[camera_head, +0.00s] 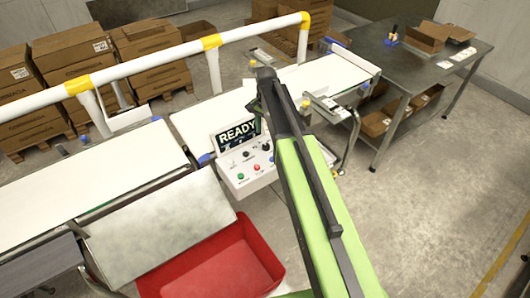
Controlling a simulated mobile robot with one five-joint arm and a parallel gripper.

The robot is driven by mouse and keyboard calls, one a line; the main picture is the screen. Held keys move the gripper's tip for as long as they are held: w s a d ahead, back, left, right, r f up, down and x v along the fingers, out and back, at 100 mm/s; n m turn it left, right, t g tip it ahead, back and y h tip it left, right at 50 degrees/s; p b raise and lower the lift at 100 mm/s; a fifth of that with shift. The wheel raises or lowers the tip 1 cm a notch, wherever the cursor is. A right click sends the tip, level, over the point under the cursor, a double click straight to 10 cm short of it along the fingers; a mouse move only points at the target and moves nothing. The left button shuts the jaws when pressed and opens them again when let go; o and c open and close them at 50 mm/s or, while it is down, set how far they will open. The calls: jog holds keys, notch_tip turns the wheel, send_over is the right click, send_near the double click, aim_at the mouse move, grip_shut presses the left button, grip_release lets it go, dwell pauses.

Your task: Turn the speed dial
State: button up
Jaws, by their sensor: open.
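A white control panel (247,178) with a lit "READY" display (238,132) stands at the front of the belt. On its face are small dark knobs or switches, a green button (241,176) and a red button (256,167). A black knob (265,146) beside my arm looks like the speed dial, but its label and pointer are too small to read. My green and dark arm reaches up across the panel's right side. My gripper (266,78) is at its dark far end, above and beyond the panel in the picture. It is open, apart from the dial, with no object visible in it.
White belts (95,170) run left and right behind the panel. A white and yellow guard rail (160,57) crosses above them. A red bin (215,265) stands below the panel. A metal table (455,70) is at the far right. The floor at right is clear.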

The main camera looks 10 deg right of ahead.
aim_at(266, 145)
notch_tip(266, 145, down, 8)
jog(key=b, duration=0.6)
jog(key=shift+r, duration=0.1)
